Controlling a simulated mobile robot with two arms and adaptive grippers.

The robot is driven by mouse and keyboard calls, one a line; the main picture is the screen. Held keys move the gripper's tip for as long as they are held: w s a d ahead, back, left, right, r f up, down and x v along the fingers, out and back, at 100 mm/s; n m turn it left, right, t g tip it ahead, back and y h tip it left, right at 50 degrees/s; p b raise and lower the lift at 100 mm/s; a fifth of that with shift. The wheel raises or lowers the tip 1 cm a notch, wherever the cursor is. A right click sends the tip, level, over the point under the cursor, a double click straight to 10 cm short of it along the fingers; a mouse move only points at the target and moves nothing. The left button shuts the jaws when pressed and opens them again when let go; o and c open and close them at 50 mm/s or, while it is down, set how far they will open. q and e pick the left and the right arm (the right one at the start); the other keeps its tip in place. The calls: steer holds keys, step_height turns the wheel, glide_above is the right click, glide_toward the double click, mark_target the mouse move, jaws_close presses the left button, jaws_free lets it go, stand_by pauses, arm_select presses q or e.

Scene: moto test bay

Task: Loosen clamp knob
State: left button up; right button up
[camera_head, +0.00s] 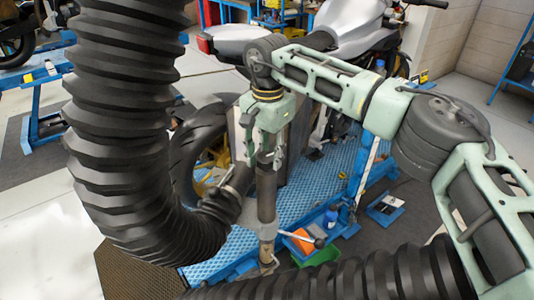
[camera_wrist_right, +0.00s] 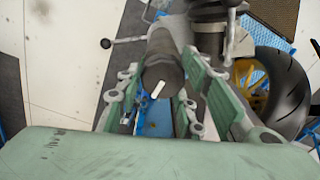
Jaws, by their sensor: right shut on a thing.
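The clamp knob appears to be the dark upright cylinder (camera_head: 267,205) in the middle of the head view. In the right wrist view its dark end (camera_wrist_right: 161,72) shows a short white mark. My right gripper (camera_head: 266,150) points down from above, its green fingers (camera_wrist_right: 158,92) on either side of the knob's upper end, shut on it. A thin lever with a ball end (camera_head: 312,240) sticks out below the knob; it also shows in the right wrist view (camera_wrist_right: 107,43). My left gripper is not in view.
A thick black ribbed hose (camera_head: 120,120) curves down close to the knob's left. A tyre (camera_head: 192,150) stands behind. A motorcycle (camera_head: 345,25) stands farther back.

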mark_target(269, 158)
steer(key=shift+s+d+f, duration=0.1)
steer(key=shift+f, duration=0.05)
steer(key=o, duration=1)
steer(key=shift+o, duration=0.2)
steer(key=shift+d, duration=0.1)
steer(key=shift+r, duration=0.35)
step_height(269, 158, up, 12)
steer(key=shift+f, duration=0.2)
steer(key=shift+f, duration=0.1)
